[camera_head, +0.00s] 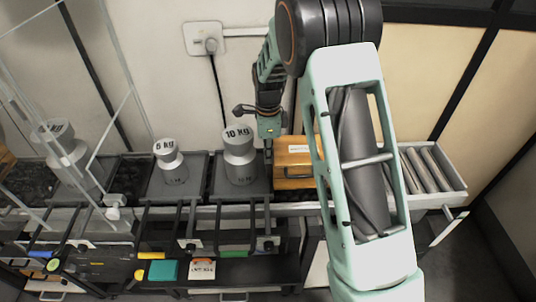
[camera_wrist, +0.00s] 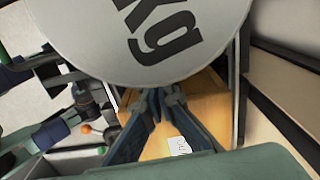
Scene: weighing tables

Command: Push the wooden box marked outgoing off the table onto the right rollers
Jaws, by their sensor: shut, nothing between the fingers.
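The wooden box (camera_head: 293,172) is orange-brown, with a white label, and sits on the table right of the 10 kg weight. My arm hides its right part. In the wrist view the box (camera_wrist: 208,108) lies beyond the fingers, and its label is only partly readable. My gripper (camera_head: 269,148) points down at the box's left side, between it and the weight; I cannot tell whether it touches. The wrist view shows the gripper (camera_wrist: 163,92) with its fingers together and empty. The right rollers (camera_head: 428,168) are grey cylinders in a metal frame, partly hidden by my arm.
The 10 kg weight (camera_head: 239,158) stands close left of my gripper, and its top (camera_wrist: 145,35) looms large in the wrist view. A wall socket (camera_head: 208,42) with a cable is behind. Clamps and handles line the front.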

